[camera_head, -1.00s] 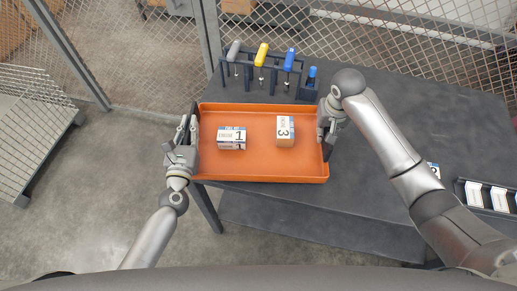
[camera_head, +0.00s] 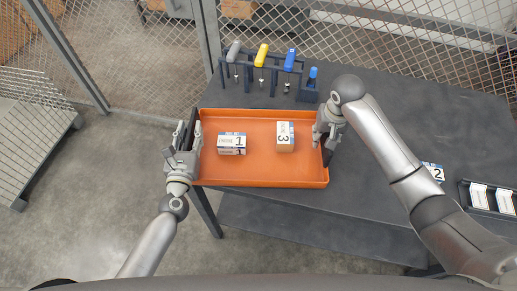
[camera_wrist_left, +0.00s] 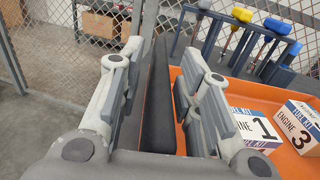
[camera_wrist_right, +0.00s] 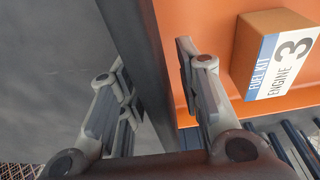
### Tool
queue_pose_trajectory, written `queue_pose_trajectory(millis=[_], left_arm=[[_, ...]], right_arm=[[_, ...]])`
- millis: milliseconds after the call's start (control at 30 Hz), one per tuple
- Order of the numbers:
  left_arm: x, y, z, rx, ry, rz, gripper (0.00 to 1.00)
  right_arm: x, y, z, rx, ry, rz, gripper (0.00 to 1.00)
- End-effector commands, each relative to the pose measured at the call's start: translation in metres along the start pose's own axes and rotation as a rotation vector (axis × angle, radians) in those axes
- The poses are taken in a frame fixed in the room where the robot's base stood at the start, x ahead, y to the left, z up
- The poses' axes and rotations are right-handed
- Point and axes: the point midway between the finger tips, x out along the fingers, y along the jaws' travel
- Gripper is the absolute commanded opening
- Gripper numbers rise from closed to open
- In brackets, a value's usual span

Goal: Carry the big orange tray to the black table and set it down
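The big orange tray (camera_head: 270,178) is over the front left part of the dark table (camera_head: 385,120), and its underside is hidden, so contact cannot be told. It carries the "1" box (camera_head: 232,144) and the "3" box (camera_head: 285,137), both inside its walls. My left gripper (camera_head: 187,138) is at the tray's left end. In the left wrist view its fingers stand apart on both sides of the black handle (camera_wrist_left: 158,100), with gaps showing. My right gripper (camera_head: 325,138) is at the right end, its fingers likewise apart around the other dark handle (camera_wrist_right: 145,60).
A tool rack (camera_head: 268,68) with several screwdrivers stands behind the tray. The "2" box (camera_head: 434,171) and a black holder with white boxes (camera_head: 488,198) are on the right. Mesh fencing (camera_head: 400,30) closes the back. The table between tray and holder is partly under my right arm.

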Motion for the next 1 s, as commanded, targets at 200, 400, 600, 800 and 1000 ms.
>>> queue_pose_trajectory(millis=[200, 400, 600, 800, 1000], left_arm=[[-0.019, 0.000, -0.001, 0.001, 0.002, 0.000, 0.32], [-0.059, 0.000, -0.001, 0.002, 0.004, -0.003, 0.32], [-0.096, -0.001, -0.001, 0.000, 0.003, -0.003, 0.32], [-0.116, 0.000, 0.000, 0.000, 0.001, 0.000, 0.32], [-0.121, 0.000, 0.000, 0.000, 0.000, -0.001, 0.32]], right_arm=[[0.000, 0.001, 0.000, 0.000, -0.001, 0.001, 0.32], [0.000, 0.001, 0.000, 0.000, -0.001, 0.001, 0.32], [0.000, 0.001, 0.000, 0.000, -0.001, 0.001, 0.32], [0.000, 0.001, 0.000, 0.000, -0.001, 0.001, 0.32], [-0.013, 0.000, -0.001, 0.000, 0.002, 0.000, 0.32]])
